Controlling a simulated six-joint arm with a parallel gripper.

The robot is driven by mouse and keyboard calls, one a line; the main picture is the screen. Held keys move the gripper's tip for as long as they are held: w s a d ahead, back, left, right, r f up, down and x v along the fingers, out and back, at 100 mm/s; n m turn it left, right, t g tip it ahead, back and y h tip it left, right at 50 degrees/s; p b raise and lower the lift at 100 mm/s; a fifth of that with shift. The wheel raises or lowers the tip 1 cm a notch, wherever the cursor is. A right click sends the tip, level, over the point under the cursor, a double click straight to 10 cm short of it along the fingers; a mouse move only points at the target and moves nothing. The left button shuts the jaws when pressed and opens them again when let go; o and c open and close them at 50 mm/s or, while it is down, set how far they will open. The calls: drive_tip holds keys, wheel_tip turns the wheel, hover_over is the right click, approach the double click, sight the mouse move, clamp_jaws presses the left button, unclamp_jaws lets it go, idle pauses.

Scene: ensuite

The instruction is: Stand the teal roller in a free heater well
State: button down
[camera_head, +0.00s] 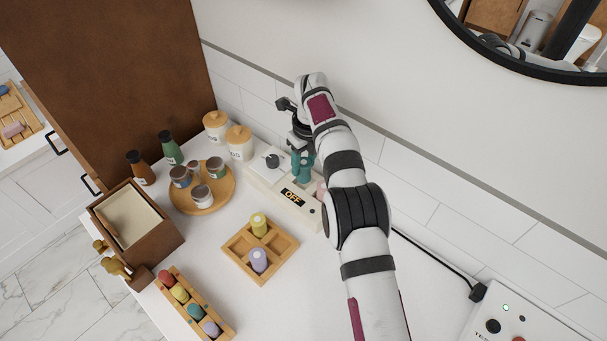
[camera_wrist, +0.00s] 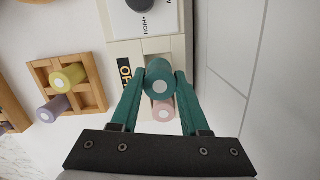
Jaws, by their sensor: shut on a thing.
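The teal roller (camera_wrist: 160,80) is upright between the teal fingers of my gripper (camera_wrist: 163,76), which is shut on it. In the head view my gripper (camera_head: 302,168) is over the white heater (camera_head: 265,181), and the roller is hard to tell from the fingers. The heater's display reads OFF. A pink roller (camera_wrist: 163,111) stands in the heater beside the teal one; it also shows in the head view (camera_head: 320,190), partly behind my arm. Whether the teal roller's lower end is in a well or above it is hidden.
A wooden tray (camera_head: 235,252) with a yellow roller (camera_head: 259,224) and a lavender roller (camera_head: 259,260) lies in front of the heater. A wooden rack (camera_head: 176,307) holds several rollers. A round tray (camera_head: 228,189) with jars and two lidded canisters (camera_head: 239,145) stand left. The wall is close behind.

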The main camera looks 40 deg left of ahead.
sight(303, 173)
drive_tip(key=shift+f, duration=1.75)
drive_tip(key=shift+f, duration=0.15)
drive_tip(key=shift+c, duration=2)
unclamp_jaws()
drive_tip(key=r, duration=0.4)
drive_tip(key=d+r, duration=0.1)
drive_tip(key=r, duration=0.7)
drive_tip(key=shift+s+d+r, duration=0.1)
drive_tip(key=shift+d+r, duration=0.05)
drive_tip(key=shift+d, duration=0.05)
drive_tip(key=s+d+r+n+g+h, duration=0.1)
drive_tip(key=s+d+r+n+g, duration=0.2)
drive_tip(key=d, duration=1)
drive_tip(key=s+d+n+h, duration=0.1)
drive_tip(key=s+d+n, duration=0.3)
drive_tip(key=d, duration=0.9)
drive_tip(key=s+d+r+n+t+y, duration=0.1)
drive_tip(key=s+d+n, duration=0.6)
drive_tip(key=s+d, duration=0.8)
drive_tip(key=s+t+y, duration=0.1)
drive_tip(key=s, duration=0.1)
drive_tip(key=shift+s+n+t, duration=0.3)
drive_tip(key=shift+s, duration=0.1)
drive_tip(key=shift+r, duration=0.1)
